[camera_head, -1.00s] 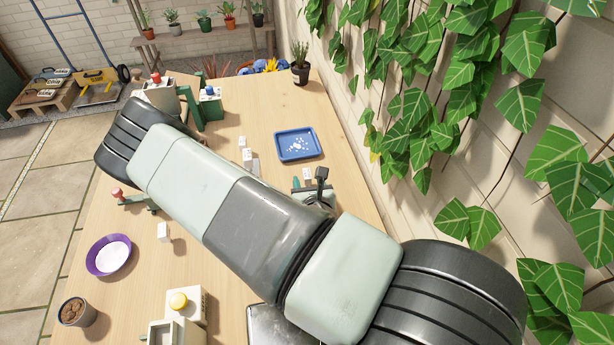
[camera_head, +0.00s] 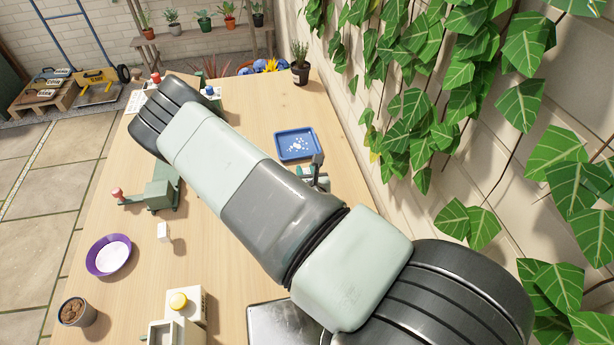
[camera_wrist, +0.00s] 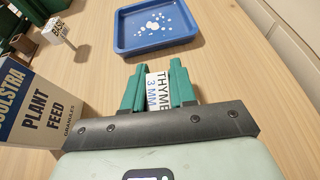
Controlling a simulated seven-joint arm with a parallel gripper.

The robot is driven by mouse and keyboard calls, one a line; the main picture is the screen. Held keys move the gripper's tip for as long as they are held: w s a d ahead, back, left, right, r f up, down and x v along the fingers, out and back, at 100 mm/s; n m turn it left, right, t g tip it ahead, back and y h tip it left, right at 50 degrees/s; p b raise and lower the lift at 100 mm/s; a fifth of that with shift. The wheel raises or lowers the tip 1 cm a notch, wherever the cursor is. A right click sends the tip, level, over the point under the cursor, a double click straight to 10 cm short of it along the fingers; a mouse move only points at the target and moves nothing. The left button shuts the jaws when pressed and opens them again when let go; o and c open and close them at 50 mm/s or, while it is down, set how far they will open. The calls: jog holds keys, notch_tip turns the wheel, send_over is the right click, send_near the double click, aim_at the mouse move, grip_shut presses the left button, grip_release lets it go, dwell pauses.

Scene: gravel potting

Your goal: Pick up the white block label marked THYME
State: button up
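The white block label marked THYME 3 MM (camera_wrist: 157,88) stands between the two green fingers of my gripper (camera_wrist: 158,86) in the wrist view. The fingers sit against both its sides with no visible gap, so my gripper looks shut on it. Its lower part is hidden by the dark gripper body.
A blue tray with white bits (camera_head: 297,145) lies beyond the gripper and also shows in the wrist view (camera_wrist: 122,47). A plant feed box (camera_wrist: 40,100) stands close to the gripper's left. A purple bowl (camera_head: 92,262), white block (camera_head: 163,231) and brown-filled pot (camera_head: 85,315) are at left.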

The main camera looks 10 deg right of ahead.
grip_shut()
jog(key=shift+r, duration=0.1)
